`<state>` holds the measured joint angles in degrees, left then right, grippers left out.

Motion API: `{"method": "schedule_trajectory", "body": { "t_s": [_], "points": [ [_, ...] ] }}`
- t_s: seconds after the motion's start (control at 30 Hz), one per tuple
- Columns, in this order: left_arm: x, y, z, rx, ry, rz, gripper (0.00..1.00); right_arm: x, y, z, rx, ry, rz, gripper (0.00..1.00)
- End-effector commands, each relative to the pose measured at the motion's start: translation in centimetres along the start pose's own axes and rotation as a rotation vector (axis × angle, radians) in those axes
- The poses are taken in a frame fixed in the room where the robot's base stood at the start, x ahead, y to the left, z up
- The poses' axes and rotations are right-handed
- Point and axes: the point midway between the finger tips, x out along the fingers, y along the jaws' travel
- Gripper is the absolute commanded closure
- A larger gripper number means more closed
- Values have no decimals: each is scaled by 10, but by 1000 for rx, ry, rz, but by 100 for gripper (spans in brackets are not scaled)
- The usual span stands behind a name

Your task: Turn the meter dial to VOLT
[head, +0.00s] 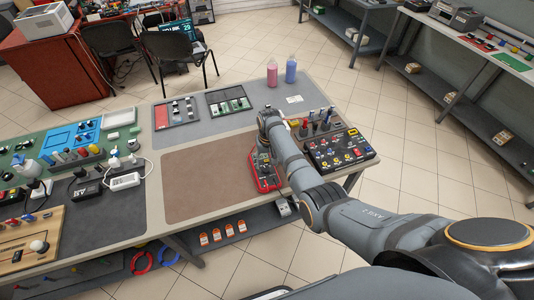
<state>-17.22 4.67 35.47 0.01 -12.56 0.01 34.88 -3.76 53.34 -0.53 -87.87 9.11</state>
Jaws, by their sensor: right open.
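The meter (268,185), dark with a red border, lies at the right edge of the brown mat, near the table's front. My right arm reaches in from the lower right and bends down over it. My right gripper (263,160) is open above the meter, hiding its upper part. I cannot tell whether the fingers touch the dial; the dial and its setting are hidden or too small to read. My left gripper is not in view.
A black panel with coloured buttons (341,150) stands right of the meter, with upright tools in a rack (318,122) behind it. A pink bottle (272,74) and a blue bottle (291,71) stand at the back. The brown mat (208,178) is clear on the left.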

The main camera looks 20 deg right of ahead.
Motion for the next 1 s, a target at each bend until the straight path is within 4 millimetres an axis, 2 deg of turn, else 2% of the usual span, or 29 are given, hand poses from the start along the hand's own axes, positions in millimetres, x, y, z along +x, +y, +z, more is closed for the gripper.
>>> {"method": "schedule_trajectory", "body": {
  "t_s": [0.03,0.2,0.4,1.0],
  "points": [
    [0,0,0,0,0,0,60,-14,0,-2,0,7,-1,43],
    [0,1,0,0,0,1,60,-54,0,-1,0,5,-1,43],
    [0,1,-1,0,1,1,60,-82,0,-1,0,2,0,43],
    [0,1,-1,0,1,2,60,-84,1,1,0,2,1,43]
  ]
}}
